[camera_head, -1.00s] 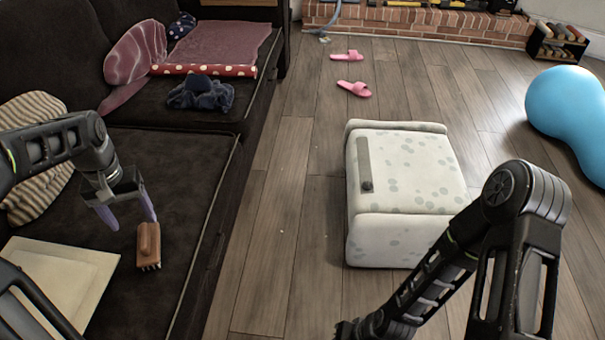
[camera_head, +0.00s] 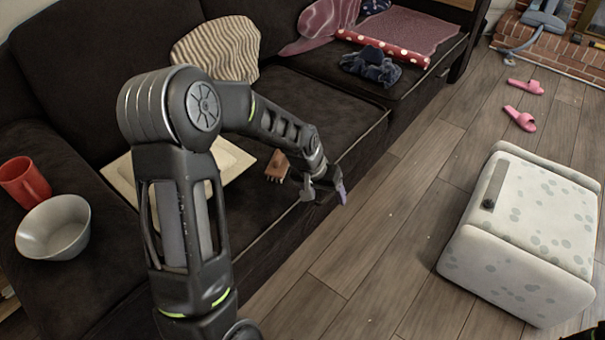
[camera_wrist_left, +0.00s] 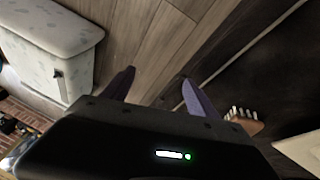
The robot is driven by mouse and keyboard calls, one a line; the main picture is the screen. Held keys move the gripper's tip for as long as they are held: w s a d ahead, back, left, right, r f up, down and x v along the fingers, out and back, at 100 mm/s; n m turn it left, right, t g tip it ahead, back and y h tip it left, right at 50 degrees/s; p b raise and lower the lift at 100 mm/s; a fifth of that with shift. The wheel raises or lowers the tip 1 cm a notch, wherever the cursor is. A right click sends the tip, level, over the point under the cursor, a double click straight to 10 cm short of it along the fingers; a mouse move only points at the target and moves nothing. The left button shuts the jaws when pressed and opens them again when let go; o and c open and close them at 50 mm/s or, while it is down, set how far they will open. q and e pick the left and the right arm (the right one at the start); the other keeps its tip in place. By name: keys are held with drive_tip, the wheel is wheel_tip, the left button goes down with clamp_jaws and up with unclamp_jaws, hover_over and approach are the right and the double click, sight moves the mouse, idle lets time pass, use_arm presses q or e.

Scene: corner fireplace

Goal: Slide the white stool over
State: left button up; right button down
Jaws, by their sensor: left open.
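The white stool (camera_head: 530,228) is a boxy, padded block with grey-green spots and a grey strap on its top. It stands on the wood floor at the right of the head view, and its side shows at upper left in the left wrist view (camera_wrist_left: 45,45). My left gripper (camera_head: 326,192) is open and empty above the sofa's front edge, apart from the stool and to its left. Its purple fingers show in the left wrist view (camera_wrist_left: 158,90) with floor between them.
The dark sofa (camera_head: 285,115) fills the left. A brown brush (camera_head: 277,166) lies on its seat beside a cream board (camera_head: 232,158). A red mug (camera_head: 24,182) and grey bowl (camera_head: 55,228) sit at far left. Pink slippers (camera_head: 521,118) lie behind the stool. Floor between sofa and stool is clear.

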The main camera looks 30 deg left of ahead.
use_arm(q)
drive_tip(key=s+d+f+h, duration=0.2)
drive_tip(key=s+d+f, duration=0.8)
drive_tip(key=d+f, duration=0.45)
drive_tip(key=s+d+f+g, duration=0.1)
drive_tip(key=s+d+f, duration=0.1)
drive_tip(key=s, duration=0.4)
drive_tip(key=s+d+f+g, duration=0.1)
drive_tip(key=s+d+f, duration=0.1)
drive_tip(key=s+d, duration=0.3)
drive_tip(key=shift+s+f+m+g, duration=0.3)
drive_tip(key=shift+s+g, duration=0.1)
drive_tip(key=shift+s, duration=0.8)
